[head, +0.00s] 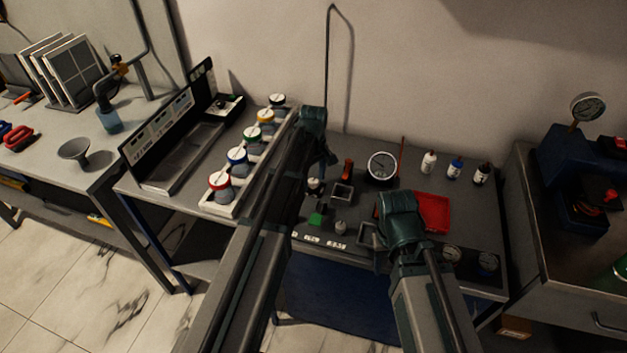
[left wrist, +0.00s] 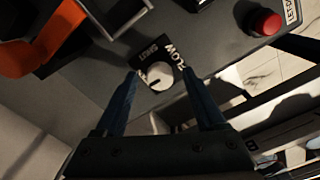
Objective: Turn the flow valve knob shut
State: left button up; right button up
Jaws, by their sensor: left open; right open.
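The flow valve knob (left wrist: 160,75) is a round pale knob with a dark pointer line, on a black plate (left wrist: 151,50) with white lettering that includes "FLOW". In the head view a small pale-topped knob (head: 314,185), apparently the same one, shows just below my left gripper (head: 326,160). In the left wrist view my left gripper (left wrist: 159,76) is open, its two blue fingers on either side of the knob in the picture. I cannot tell whether they touch it. My right gripper (head: 380,243) is open over the bench's front part, right of the knob.
A dial gauge (head: 382,166), an orange-red part (head: 348,170), a red tray (head: 433,212) and small bottles (head: 456,167) stand on the bench. A red button (left wrist: 265,22) shows in the wrist view.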

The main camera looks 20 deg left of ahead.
pick_arm(q)
grip_shut()
jog(key=shift+m, duration=0.3)
jog(key=m, duration=1.2)
jog(key=shift+m, duration=2.2)
